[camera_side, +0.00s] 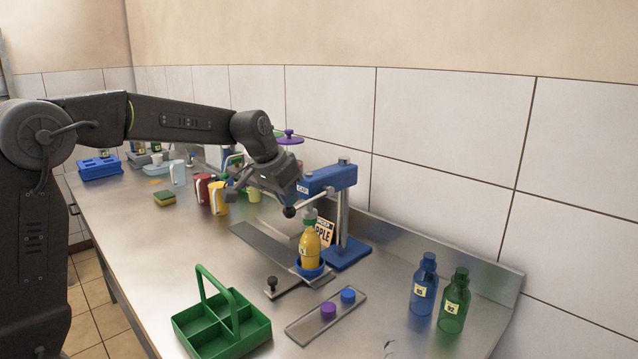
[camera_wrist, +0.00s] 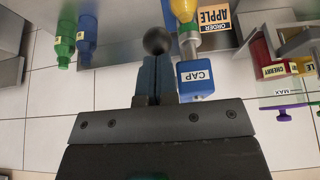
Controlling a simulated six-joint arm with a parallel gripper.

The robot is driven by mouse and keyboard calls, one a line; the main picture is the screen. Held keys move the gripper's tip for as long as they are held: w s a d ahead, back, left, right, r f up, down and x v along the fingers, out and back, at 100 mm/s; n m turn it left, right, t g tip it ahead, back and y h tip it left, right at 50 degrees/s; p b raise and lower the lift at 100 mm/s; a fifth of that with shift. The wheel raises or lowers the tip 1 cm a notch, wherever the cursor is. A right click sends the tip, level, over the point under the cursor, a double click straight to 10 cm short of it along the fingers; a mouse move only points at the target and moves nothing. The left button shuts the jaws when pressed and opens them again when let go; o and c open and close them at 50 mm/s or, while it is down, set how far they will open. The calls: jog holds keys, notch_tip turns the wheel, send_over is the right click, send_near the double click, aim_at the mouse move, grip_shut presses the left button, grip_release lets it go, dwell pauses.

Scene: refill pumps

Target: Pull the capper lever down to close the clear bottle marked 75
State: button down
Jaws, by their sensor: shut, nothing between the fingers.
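The capper (camera_side: 330,180) is a blue press with a CAP label on a grey post. Its head also shows in the wrist view (camera_wrist: 196,80). The lever's black ball knob (camera_side: 289,211) sits left of the head, and in the wrist view the knob (camera_wrist: 157,40) is just beyond my fingertips. A clear bottle (camera_side: 310,247) with orange-yellow contents stands upright in a blue holder (camera_side: 311,270) under the head; its number is unreadable. A green piece (camera_side: 310,216) is at its top. My gripper (camera_wrist: 156,62) is shut and empty; whether it touches the knob is unclear.
A blue bottle (camera_side: 424,285) and a green bottle (camera_side: 454,300) stand at right. Red and yellow jugs (camera_side: 218,197) stand behind left.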

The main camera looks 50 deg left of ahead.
jog(key=shift+f, duration=0.2)
jog(key=shift+w+f, duration=0.15)
jog(key=shift+f, duration=0.6)
jog(key=w+r+v, duration=0.1)
jog(key=w+v, duration=0.2)
jog(key=v, duration=1.1)
jog(key=shift+r, duration=0.25)
dwell(0.6)
